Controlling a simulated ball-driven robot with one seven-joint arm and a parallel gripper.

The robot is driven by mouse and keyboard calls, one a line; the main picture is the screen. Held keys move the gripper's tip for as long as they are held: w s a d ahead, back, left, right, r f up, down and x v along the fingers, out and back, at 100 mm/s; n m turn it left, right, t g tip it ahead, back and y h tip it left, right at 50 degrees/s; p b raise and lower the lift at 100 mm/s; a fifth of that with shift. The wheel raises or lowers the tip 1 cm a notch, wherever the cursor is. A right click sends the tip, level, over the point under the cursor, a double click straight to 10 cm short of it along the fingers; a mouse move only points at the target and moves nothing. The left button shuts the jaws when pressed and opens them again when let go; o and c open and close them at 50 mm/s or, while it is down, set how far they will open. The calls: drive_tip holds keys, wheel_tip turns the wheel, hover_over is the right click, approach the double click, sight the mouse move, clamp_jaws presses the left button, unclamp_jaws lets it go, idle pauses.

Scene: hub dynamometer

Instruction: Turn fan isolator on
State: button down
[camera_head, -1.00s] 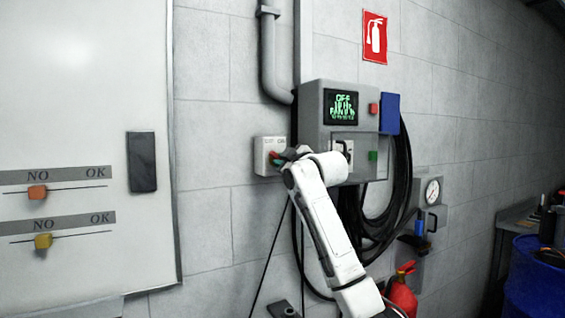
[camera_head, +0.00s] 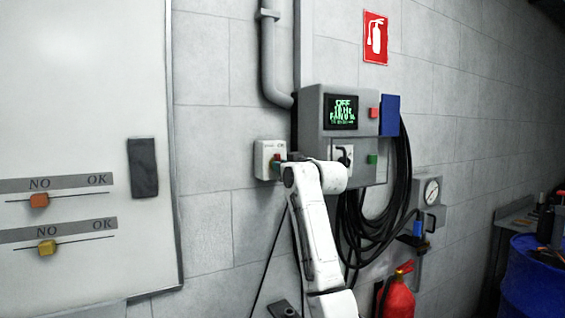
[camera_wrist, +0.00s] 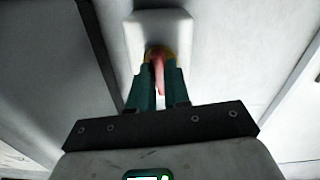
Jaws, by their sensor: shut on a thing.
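The fan isolator is a small pale box (camera_head: 264,158) on the wall, left of the grey control cabinet. It also shows in the wrist view as a pale box (camera_wrist: 143,28) with a red handle (camera_wrist: 159,72) on its front. My gripper (camera_wrist: 157,85) has its green fingers closed around the red handle. In the head view my gripper (camera_head: 279,161) is at the right part of the box, partly hidden by my white arm. The handle's exact angle and the small lettering on the box are hard to read.
The grey cabinet (camera_head: 312,115) has a screen (camera_head: 341,112) reading OFF, a red button (camera_head: 374,113) and a green button (camera_head: 372,160). Black hoses (camera_head: 403,190) hang below it. A fire extinguisher (camera_head: 397,297) stands lower right, and a whiteboard (camera_head: 80,90) fills the left.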

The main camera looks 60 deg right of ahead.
drive_tip(key=m+p, duration=0.4)
drive_tip(key=m, duration=0.6)
drive_tip(key=shift+p, duration=0.3)
drive_tip(key=shift+m, duration=0.4)
drive_tip(key=c, duration=1.1)
unclamp_jaws()
drive_tip(key=shift+s, duration=0.1)
drive_tip(key=b+v, duration=0.3)
drive_tip(key=v, duration=0.7)
drive_tip(key=shift+s+a, duration=0.15)
drive_tip(key=shift+s, duration=0.1)
